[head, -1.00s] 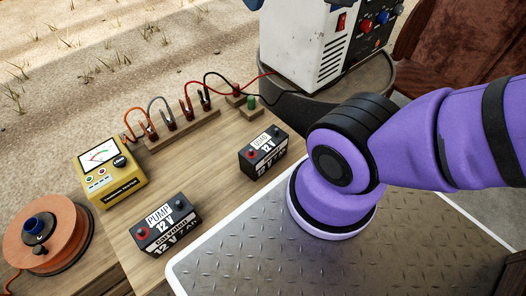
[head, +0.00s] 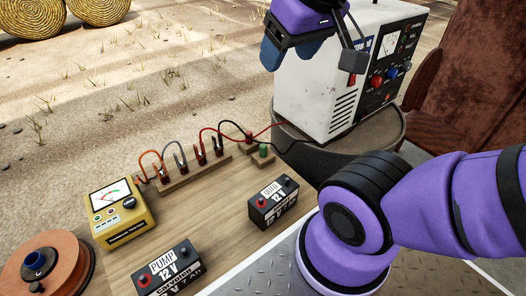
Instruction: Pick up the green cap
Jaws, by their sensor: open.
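The green cap (head: 264,150) is small and sits upright on a small wooden block (head: 262,160) at the back right corner of the wooden table. The block stands to the right of the rack of clips. My gripper (head: 312,62) is at the top of the head view, above and behind the cap, in front of the white charger. Its jaws are open and spread, with nothing seen between them. A clear gap lies between the gripper and the cap.
A white charger (head: 330,85) stands on a round drum behind the table. Cables run from it to clips on a wooden rack (head: 195,170). Two black batteries, QUAD (head: 273,203) and PUMP (head: 168,272), and a yellow tester (head: 120,215) stand on the table. An orange cable reel (head: 45,265) is at left.

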